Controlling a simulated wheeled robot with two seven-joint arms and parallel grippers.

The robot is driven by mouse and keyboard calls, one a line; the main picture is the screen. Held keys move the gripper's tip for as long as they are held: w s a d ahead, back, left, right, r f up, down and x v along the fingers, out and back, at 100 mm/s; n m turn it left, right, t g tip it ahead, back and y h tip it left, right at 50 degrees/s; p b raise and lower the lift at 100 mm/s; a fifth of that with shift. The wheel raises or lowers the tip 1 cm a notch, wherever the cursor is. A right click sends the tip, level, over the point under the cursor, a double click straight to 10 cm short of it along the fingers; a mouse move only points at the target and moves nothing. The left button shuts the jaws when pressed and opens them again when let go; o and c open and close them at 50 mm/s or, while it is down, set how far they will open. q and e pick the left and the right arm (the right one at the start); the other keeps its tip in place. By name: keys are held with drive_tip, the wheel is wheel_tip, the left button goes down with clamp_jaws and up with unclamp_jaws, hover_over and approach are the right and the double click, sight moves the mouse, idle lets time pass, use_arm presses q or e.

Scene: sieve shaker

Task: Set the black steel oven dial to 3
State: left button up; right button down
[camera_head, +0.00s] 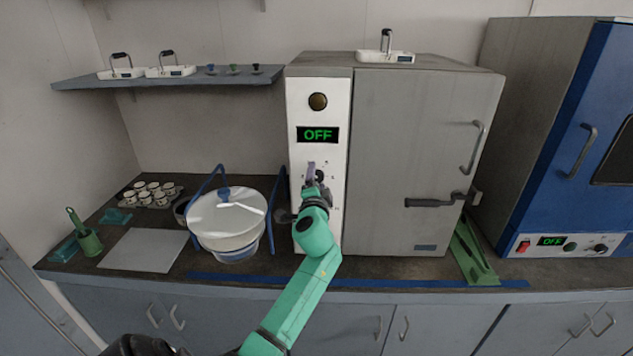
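The steel oven (410,110) stands in the middle of the counter with its door closed. Its white control panel (341,100) is on the left side of its front. The green display (317,134) on the panel reads OFF. My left gripper (313,172) is at the panel, below the display, right in front of the black dial (321,175). The gripper covers most of the dial, so its pointer and most of its number marks cannot be read. Whether the fingers are closed on the dial is too small to tell. My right gripper is out of view.
A sieve shaker (228,220) with a pale lid stands left of the oven. A blue oven (560,100), its display also OFF, stands at the right. A green tray (473,258) lies between the ovens. A shelf (180,80) holds small items at the upper left.

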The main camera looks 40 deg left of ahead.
use_arm(q)
drive_tip(key=b+v, duration=0.3)
drive_tip(key=v, duration=1.1)
drive_tip(key=shift+s+d+b, duration=0.2)
drive_tip(key=shift+b, duration=0.1)
